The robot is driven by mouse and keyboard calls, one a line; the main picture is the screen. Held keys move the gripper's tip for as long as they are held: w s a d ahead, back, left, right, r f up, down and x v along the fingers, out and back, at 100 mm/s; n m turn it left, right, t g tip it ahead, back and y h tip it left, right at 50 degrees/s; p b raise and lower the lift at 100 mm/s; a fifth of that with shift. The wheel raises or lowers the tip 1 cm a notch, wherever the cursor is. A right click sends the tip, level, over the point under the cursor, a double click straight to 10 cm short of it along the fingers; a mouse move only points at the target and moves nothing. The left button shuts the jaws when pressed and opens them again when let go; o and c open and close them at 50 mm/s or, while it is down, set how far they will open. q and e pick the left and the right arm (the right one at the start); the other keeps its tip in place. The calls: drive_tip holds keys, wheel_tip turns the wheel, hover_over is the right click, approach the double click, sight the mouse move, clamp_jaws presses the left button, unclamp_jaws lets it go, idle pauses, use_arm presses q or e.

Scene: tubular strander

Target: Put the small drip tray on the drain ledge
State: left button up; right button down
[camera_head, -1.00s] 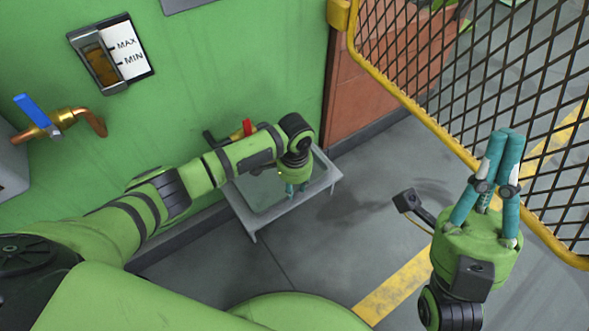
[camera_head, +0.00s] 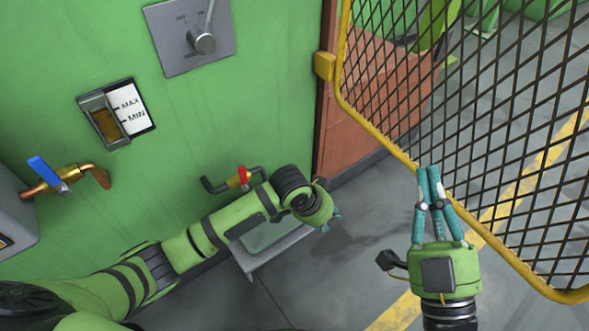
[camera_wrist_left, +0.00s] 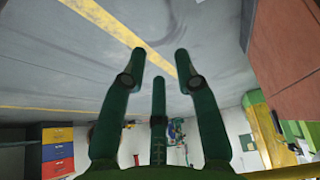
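A grey ledge (camera_head: 262,254) with a paler panel juts out low from the green wall, under a red-handled drain tap (camera_head: 240,178); it looks like the drain ledge. My left forearm hides part of it. I cannot make out a separate small drip tray in either view. My left gripper (camera_head: 333,215) is just right of the ledge, mostly hidden behind its own wrist. In the left wrist view its fingers (camera_wrist_left: 161,52) are spread with nothing between them. My right gripper (camera_head: 428,170) points up in front of the mesh guard, its fingertips together and empty.
A yellow-framed mesh guard (camera_head: 374,116) stands open on the right. The wall carries a level gauge (camera_head: 118,113), a blue-handled valve (camera_head: 48,173) and a grey switch plate (camera_head: 176,50). The grey floor (camera_head: 345,260) right of the ledge is clear.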

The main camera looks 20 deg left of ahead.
use_arm(q)
drive_tip(key=s+d+r+n+t+h, duration=0.1)
drive_tip(key=d+r+t+h, duration=0.15)
drive_tip(key=r+t, duration=0.4)
drive_tip(key=s+d+r+n+t+h, duration=0.1)
drive_tip(key=s+d+r+t+h, duration=0.15)
drive_tip(key=r, duration=0.65)
drive_tip(key=s+a+r+t, duration=0.4)
drive_tip(key=r, duration=0.4)
drive_tip(key=s+a+r+t, duration=0.4)
drive_tip(key=a+r+t, duration=0.1)
drive_tip(key=r, duration=0.3)
drive_tip(key=shift+a+r+n+y, duration=0.3)
drive_tip(key=shift+n, duration=0.1)
drive_tip(key=shift+w, duration=0.1)
